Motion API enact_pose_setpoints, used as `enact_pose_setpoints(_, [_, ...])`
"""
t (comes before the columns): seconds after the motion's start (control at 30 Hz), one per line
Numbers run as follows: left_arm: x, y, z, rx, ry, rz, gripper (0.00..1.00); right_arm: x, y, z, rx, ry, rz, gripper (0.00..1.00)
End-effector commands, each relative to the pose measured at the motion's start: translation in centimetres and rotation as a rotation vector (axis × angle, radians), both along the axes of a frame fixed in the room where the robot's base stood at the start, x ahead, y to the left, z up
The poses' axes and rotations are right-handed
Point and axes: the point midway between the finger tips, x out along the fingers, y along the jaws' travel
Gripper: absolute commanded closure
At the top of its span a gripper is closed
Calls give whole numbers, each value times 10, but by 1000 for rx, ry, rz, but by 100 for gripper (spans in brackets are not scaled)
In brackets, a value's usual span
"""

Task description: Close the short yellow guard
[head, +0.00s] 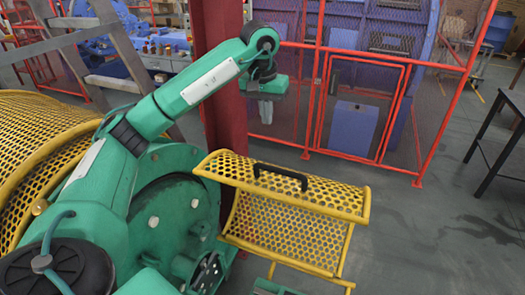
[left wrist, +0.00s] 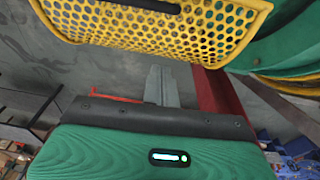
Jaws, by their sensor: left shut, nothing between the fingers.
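The short yellow guard (head: 290,235) is a bent perforated panel in a yellow tube frame, right of the green machine housing. A black handle (head: 280,177) sits on its upper panel. I cannot tell how far open it stands. My left gripper (head: 265,108) hangs beyond and above the guard in the head view, fingers pointing down, shut and empty, apart from the handle. In the left wrist view, the shut grey fingers (left wrist: 161,88) show below the guard's perforated panel (left wrist: 150,38). The handle (left wrist: 150,5) is cut off at the top edge. My right gripper is not seen.
A longer yellow mesh guard (head: 40,140) covers the machine at left. A dark red column (head: 222,100) stands close behind my left forearm. A red-framed mesh fence (head: 350,110) is behind. A black table (head: 500,130) stands at right. The floor right of the guard is clear.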

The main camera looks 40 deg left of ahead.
Motion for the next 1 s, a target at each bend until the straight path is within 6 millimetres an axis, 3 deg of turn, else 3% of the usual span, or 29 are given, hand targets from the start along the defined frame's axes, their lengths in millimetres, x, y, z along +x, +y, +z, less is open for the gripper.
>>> enact_pose_setpoints(0.1, [-3,11,4,38,10,-1,100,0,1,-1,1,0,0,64])
enact_pose_setpoints(0.27, [-2,12,-7,41,14,-4,100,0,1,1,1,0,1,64])
enact_pose_setpoints(0.87, [8,14,-94,39,16,-1,100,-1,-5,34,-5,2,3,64])
enact_pose_setpoints(1.0, [-8,11,-98,40,14,-3,100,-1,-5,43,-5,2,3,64])
